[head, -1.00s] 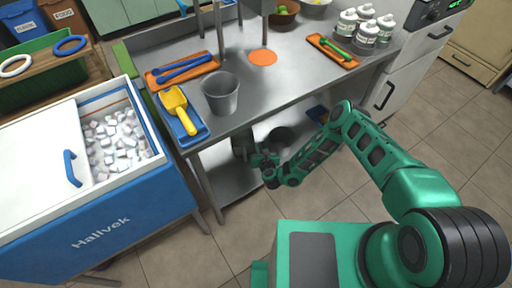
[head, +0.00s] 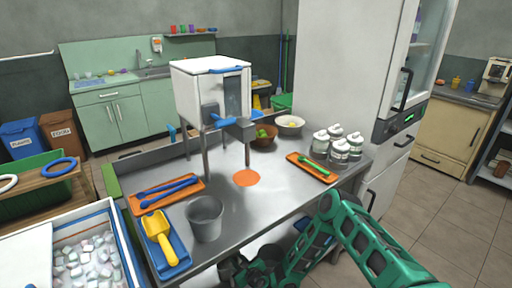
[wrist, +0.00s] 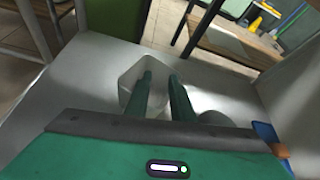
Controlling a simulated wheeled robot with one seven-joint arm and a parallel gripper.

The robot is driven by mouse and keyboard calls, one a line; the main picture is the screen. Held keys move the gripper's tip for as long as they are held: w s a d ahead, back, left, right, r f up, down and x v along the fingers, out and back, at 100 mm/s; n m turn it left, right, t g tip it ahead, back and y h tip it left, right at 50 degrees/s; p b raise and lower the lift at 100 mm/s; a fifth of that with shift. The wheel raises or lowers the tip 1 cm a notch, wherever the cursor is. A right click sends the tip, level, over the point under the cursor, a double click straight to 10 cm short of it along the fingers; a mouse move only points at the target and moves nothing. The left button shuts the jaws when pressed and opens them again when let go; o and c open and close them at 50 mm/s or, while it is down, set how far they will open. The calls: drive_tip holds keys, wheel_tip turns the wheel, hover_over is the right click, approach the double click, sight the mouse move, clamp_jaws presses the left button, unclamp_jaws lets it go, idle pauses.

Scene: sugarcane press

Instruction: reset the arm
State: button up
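My green arm shows at the bottom right of the head view, bent down in front of the steel table (head: 285,195). My gripper (wrist: 162,80) is in the wrist view with its two green fingers apart and a gap between them. No held thing can be made out. A pale, block-like thing (wrist: 128,75) lies beyond the fingers, over a grey surface; I cannot tell whether they touch it. In the head view the gripper is low, by the table's front edge, and mostly hidden.
On the table are a grey bucket (head: 205,220), yellow scoop (head: 158,235), blue tongs on an orange tray (head: 135,204), a white press-like machine (head: 205,95), a bowl (head: 263,140) and several jars (head: 340,150). An ice chest (head: 120,240) stands left, a tall fridge (head: 340,80) right.

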drive_tip(key=s+d+r+n+g+h, duration=0.3)
drive_tip(key=s+d+r+n+g, duration=0.55)
drive_tip(key=d+r+n, duration=0.65)
drive_tip(key=s+d+r+n+h, duration=0.2)
drive_tip(key=s+d+r, duration=0.2)
drive_tip(key=d+r, duration=0.75)
drive_tip(key=s+d+r+n+h, duration=0.2)
drive_tip(key=s+d+r+n, duration=0.15)
drive_tip(key=d+r, duration=0.85)
drive_tip(key=s+d+r+g+h, duration=0.1)
drive_tip(key=s+d+r+g, duration=0.1)
drive_tip(key=s+d+r, duration=0.9)
drive_tip(key=s+r+y, duration=0.1)
drive_tip(key=s+r, duration=0.3)
drive_tip(key=s, duration=1)
drive_tip(key=shift+s+a+r, duration=0.15)
drive_tip(key=shift+s, duration=0.2)
drive_tip(key=shift+a+n, duration=0.15)
drive_tip(key=shift+n, duration=0.1)
